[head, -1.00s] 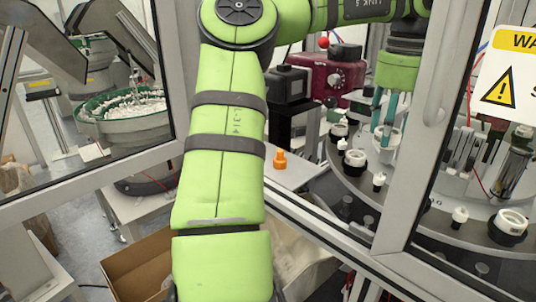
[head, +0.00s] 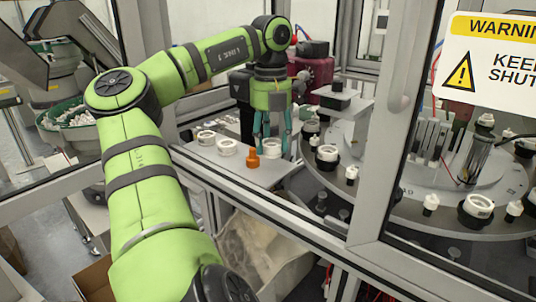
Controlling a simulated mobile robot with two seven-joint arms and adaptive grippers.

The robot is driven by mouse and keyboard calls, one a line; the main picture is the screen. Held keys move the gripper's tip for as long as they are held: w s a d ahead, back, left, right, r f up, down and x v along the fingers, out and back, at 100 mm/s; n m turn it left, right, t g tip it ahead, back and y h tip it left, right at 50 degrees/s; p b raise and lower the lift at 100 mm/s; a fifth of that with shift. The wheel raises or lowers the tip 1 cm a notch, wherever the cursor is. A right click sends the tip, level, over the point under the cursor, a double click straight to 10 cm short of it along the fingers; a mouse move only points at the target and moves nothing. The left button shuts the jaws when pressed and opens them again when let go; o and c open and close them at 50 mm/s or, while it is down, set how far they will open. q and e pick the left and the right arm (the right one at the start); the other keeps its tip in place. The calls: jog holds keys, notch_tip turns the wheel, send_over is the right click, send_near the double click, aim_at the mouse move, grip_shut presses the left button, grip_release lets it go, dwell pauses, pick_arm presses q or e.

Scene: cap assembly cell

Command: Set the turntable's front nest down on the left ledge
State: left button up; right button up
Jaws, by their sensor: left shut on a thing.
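My left gripper (head: 272,138) points down over the left ledge (head: 250,180), the pale shelf beside the turntable. Its two teal fingers are shut on a white ring-shaped nest (head: 271,148). The nest is upright and low over the ledge, close behind and right of an orange nozzle-like piece (head: 253,159). I cannot tell whether its underside touches the ledge. The turntable (head: 385,205) is to the right, with white nests on dark bases, one near its left edge (head: 327,154). My right gripper is not in view.
Two white rings (head: 227,146) (head: 206,137) stand on the ledge left of my gripper. Framed glass panels and a frame post (head: 385,150) stand in front of the turntable. A warning sign (head: 490,65) hangs at the right. The ledge's front strip is bare.

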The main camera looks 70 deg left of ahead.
aim_at(269, 154)
pick_arm(q)
jog(key=shift+s+a+f, duration=0.1)
jog(key=shift+f, duration=1)
jog(key=shift+a+f, duration=0.1)
jog(key=shift+f, duration=0.95)
jog(key=shift+d, duration=0.1)
jog(key=shift+f, duration=0.2)
jog(key=o, duration=1.1)
jog(key=shift+o, duration=0.2)
jog(key=shift+r, duration=0.1)
jog(key=shift+r, duration=0.2)
notch_tip(269, 154, up, 12)
jog(key=shift+f+p, duration=0.1)
jog(key=shift+p, duration=0.6)
